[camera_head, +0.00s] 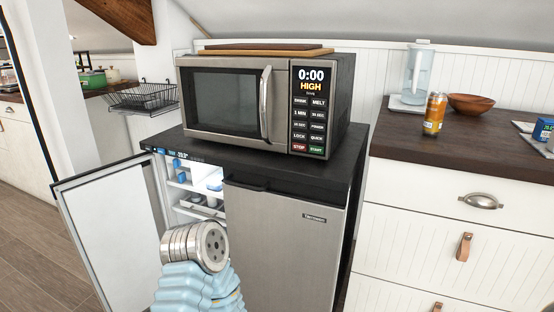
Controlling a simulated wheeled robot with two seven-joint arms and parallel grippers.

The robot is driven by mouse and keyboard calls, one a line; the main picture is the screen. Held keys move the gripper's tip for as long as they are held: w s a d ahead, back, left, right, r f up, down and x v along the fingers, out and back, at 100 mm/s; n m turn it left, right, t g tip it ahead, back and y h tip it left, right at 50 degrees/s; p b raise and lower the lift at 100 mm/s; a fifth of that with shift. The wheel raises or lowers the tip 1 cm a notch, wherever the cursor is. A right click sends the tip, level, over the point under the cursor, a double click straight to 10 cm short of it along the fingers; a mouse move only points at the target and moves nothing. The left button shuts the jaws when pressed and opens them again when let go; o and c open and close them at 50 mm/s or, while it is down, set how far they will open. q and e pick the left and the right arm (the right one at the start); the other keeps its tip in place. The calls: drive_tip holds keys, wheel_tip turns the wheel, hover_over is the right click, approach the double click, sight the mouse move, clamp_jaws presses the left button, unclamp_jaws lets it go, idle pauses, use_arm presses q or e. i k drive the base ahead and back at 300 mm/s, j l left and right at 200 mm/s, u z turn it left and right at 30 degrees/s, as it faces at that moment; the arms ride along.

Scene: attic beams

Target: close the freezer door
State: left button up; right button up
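The low black and steel fridge-freezer unit (345,195) stands in the middle with two front doors side by side. Its left door (110,245) is open and swung out to the left, showing its pale inner face. Behind it the lit compartment (190,176) shows white shelves with blue and white items. The right steel door (290,240) is shut and has a dark handle at its top. I cannot read which door is the freezer's. A ringed silver and light blue part of my arm rises in front of the opening and hides its lower part. No gripper fingers show.
A microwave (225,103) sits on the unit, with wooden boards (265,49) on top. A white drawer cabinet (455,235) stands to the right, bearing a can (435,114), a bowl (471,104) and a pitcher (418,72). Wooden floor (32,255) is clear left of the open door.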

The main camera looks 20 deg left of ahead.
sight(113, 215)
drive_tip(key=j+u, duration=0.1)
drive_tip(key=j, duration=0.6)
drive_tip(key=k+j+u, duration=0.1)
drive_tip(key=j, duration=0.65)
drive_tip(key=j+z, duration=0.15)
drive_tip(key=j, duration=0.65)
drive_tip(key=j+z, duration=0.15)
drive_tip(key=j, duration=0.6)
drive_tip(key=j+z, duration=0.15)
drive_tip(key=j, duration=0.65)
drive_tip(key=k+j+z, duration=0.15)
drive_tip(key=j, duration=0.6)
drive_tip(key=j+z, duration=0.35)
drive_tip(key=j, duration=0.5)
drive_tip(key=j+z, duration=0.35)
drive_tip(key=j, duration=0.5)
